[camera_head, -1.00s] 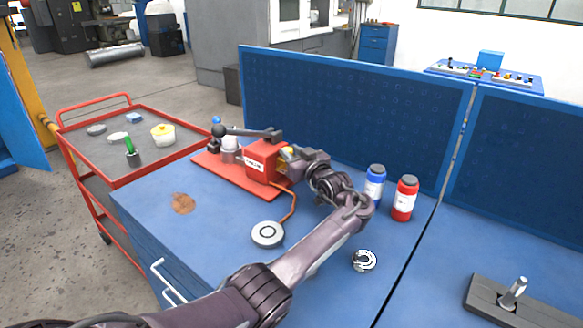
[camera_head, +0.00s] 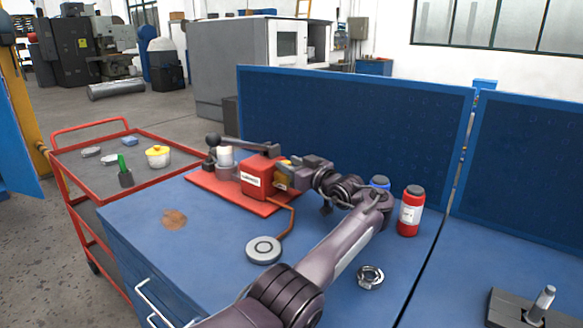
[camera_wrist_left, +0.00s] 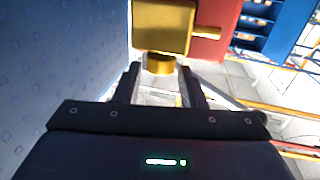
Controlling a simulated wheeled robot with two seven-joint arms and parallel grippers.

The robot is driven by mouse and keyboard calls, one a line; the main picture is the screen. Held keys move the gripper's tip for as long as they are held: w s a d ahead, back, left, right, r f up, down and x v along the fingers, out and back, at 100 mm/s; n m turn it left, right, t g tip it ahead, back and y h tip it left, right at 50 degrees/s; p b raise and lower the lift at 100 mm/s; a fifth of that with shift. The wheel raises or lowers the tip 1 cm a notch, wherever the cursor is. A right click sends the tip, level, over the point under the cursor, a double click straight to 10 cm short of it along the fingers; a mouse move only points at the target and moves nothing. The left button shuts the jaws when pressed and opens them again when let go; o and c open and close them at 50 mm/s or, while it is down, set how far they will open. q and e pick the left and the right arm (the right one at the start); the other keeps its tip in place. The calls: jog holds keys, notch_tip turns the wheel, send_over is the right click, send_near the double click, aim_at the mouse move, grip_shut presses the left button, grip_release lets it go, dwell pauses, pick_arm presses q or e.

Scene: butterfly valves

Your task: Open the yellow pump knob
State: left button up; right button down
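The red pump unit (camera_head: 258,179) stands on a red base plate on the blue workbench. Its yellow part (camera_head: 285,163) is mostly hidden by my left gripper (camera_head: 297,174) in the head view. In the left wrist view, a yellow block (camera_wrist_left: 161,27) carries a short round yellow knob (camera_wrist_left: 159,65) on its near side. My left gripper (camera_wrist_left: 160,75) points at this knob. Its two dark fingers are apart, one on each side of the knob's end, with visible gaps. I cannot tell how deep the knob sits between them. My right gripper is not in view.
A round grey disc (camera_head: 264,250) and a metal ring (camera_head: 370,277) lie on the bench. A blue perforated panel (camera_head: 350,118) rises behind. A red cart (camera_head: 75,175) stands at left.

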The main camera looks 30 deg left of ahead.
pick_arm(q)
jog(key=shift+f, duration=0.15)
jog(key=v, duration=0.7)
jog(key=shift+d, duration=0.35)
jog(key=shift+s, duration=0.15)
